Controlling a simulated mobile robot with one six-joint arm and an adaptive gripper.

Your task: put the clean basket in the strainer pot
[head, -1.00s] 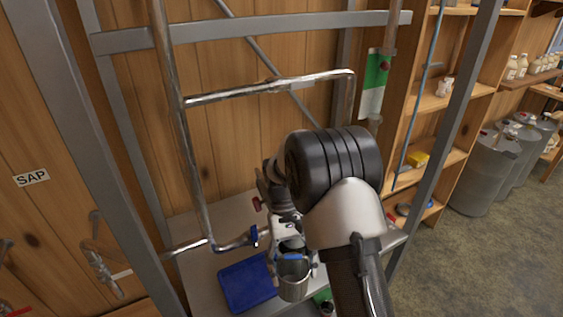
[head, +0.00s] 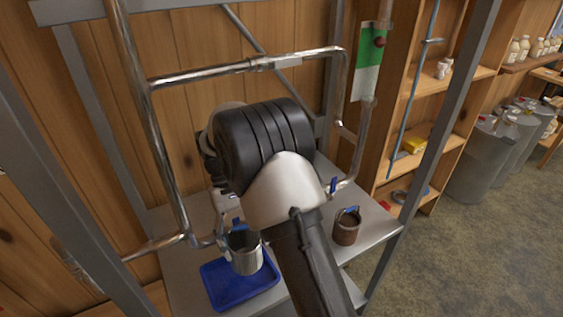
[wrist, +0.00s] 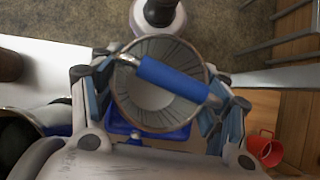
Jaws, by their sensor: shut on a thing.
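The clean basket (head: 247,262) is a bright metal cup with a blue handle. In the head view it appears in front of the blue tray (head: 216,292). In the wrist view the basket (wrist: 121,98) shows its ribbed inside, and my gripper (wrist: 165,82) is shut on its blue handle (wrist: 172,78). My wrist hides most of the gripper in the head view. A dark round shape with a metal rim (wrist: 38,117) lies at lower left in the wrist view; I cannot tell whether it is the strainer pot. My arm hides the middle of the shelf in the head view.
A brown, dirty-looking basket (head: 346,230) with a blue handle stands on the grey shelf (head: 377,225) at right. Steel pipes (head: 215,72) and frame posts (head: 432,130) stand around the arm. A red cup-like thing (wrist: 264,147) is at right in the wrist view.

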